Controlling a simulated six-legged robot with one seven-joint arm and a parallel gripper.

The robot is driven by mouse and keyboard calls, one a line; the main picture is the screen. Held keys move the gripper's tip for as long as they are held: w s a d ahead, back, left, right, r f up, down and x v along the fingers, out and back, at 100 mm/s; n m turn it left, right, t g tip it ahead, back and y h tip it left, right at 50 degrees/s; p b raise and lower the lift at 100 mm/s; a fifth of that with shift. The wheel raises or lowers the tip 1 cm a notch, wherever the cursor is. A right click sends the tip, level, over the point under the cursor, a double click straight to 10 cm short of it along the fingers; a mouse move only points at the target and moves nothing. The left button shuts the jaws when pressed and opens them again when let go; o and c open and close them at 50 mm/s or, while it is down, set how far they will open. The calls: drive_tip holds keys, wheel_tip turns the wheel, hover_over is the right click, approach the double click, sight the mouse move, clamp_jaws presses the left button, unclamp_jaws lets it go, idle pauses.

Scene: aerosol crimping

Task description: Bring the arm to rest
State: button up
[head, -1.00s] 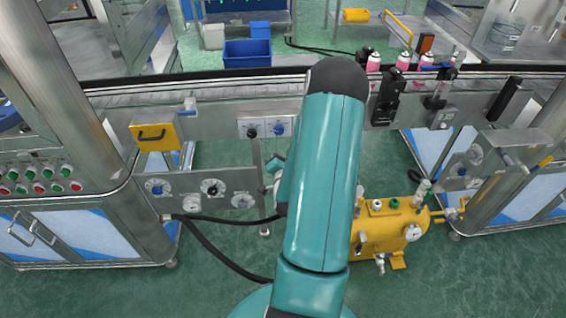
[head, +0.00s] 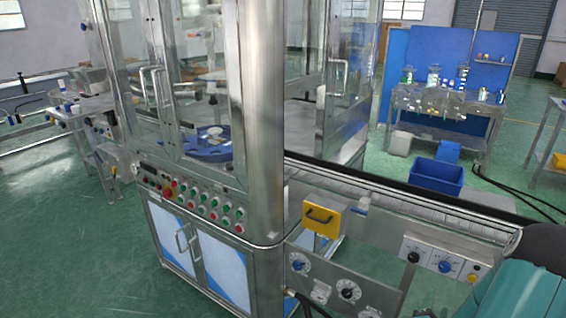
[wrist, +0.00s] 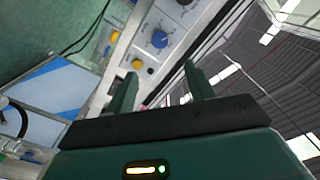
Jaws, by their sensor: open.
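My gripper (wrist: 160,69) shows in the wrist view with its two green fingers apart and nothing between them. Beyond the fingers is a steel panel with a blue knob (wrist: 159,39) and a yellow button (wrist: 137,64); I see no clear contact with it. In the head view only part of my teal arm (head: 525,292), with a dark rounded joint, shows at the lower right corner. My gripper is out of that view.
A glass-walled steel machine (head: 262,120) with a button panel (head: 195,200) stands at the centre left. A conveyor rail (head: 400,204) runs right from it, above a dial panel (head: 340,285). A blue bin (head: 436,178) stands behind the rail. Green floor is open at left.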

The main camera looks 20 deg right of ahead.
drive_tip(key=w+a+r+n+g+y, duration=0.1)
drive_tip(key=w+a+r+n+y, duration=0.85)
drive_tip(key=w+a+r, duration=0.5)
drive_tip(key=s+a+r+n+g+y, duration=0.2)
drive_tip(key=s+a+r+n, duration=0.2)
drive_tip(key=s+a, duration=0.4)
drive_tip(key=s+a+r+n+g+y, duration=0.2)
drive_tip(key=s+a+r, duration=0.4)
drive_tip(key=a, duration=0.8)
drive_tip(key=s+n+g, duration=0.1)
drive_tip(key=s+n, duration=0.1)
drive_tip(key=s, duration=0.1)
drive_tip(key=shift+s+a+n, duration=0.3)
drive_tip(key=shift+a+n, duration=0.05)
drive_tip(key=shift+a, duration=0.05)
